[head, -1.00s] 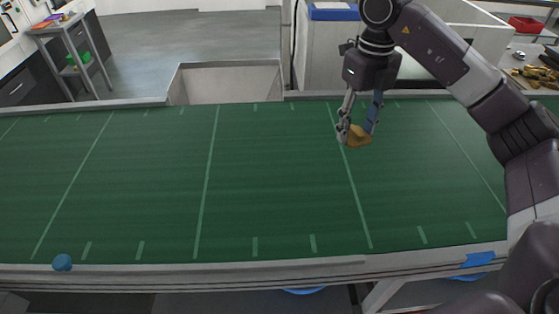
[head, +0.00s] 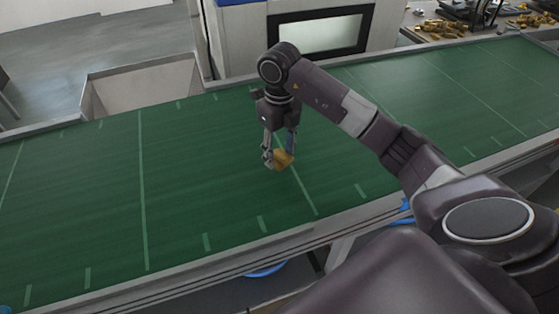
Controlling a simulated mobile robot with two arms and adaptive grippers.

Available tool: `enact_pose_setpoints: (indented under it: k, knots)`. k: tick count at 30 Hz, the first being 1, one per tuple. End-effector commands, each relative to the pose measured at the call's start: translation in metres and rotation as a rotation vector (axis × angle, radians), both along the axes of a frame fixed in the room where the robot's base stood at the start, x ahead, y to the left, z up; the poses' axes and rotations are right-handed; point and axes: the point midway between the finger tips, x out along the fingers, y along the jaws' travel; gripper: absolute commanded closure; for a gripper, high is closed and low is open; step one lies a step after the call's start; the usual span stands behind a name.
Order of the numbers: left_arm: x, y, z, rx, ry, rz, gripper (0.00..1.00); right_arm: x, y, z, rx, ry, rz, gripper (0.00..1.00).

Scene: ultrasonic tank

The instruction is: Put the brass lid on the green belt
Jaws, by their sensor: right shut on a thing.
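The brass lid (head: 284,160) is a small golden piece held between the fingertips of my right gripper (head: 279,156). The gripper points down over the green belt (head: 190,180), near one of its pale cross lines. The lid is at or just above the belt surface; I cannot tell whether it touches. The fingers hide part of the lid. My left gripper is not in view.
The belt is clear around the gripper, with a metal rail (head: 200,262) along its near edge. A white machine with a dark-framed window (head: 320,36) stands behind it. Several brass parts (head: 445,28) lie on a bench at the back right.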

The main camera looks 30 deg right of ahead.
Motion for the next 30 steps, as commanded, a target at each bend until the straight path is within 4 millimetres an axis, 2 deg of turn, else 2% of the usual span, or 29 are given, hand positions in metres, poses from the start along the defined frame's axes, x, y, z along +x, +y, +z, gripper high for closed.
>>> enact_pose_setpoints:
  k: [5,12,23,24,27,30]
  knots:
    - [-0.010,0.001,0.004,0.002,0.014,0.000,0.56,0.000,0.001,-0.010,0.000,-0.001,0.001,0.93]
    - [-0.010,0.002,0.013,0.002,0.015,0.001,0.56,0.000,0.001,-0.040,0.001,0.000,0.001,0.93]
    - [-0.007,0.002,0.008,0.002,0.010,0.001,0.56,0.000,0.000,-0.047,-0.001,-0.003,0.001,0.93]
    - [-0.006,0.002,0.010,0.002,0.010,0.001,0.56,0.000,0.000,-0.046,0.000,-0.001,0.001,0.51]
    - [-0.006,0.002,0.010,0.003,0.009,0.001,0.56,0.000,0.000,-0.046,0.000,-0.001,0.001,0.40]
    - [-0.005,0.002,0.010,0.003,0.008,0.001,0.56,0.000,0.000,-0.046,0.000,-0.001,0.001,0.38]
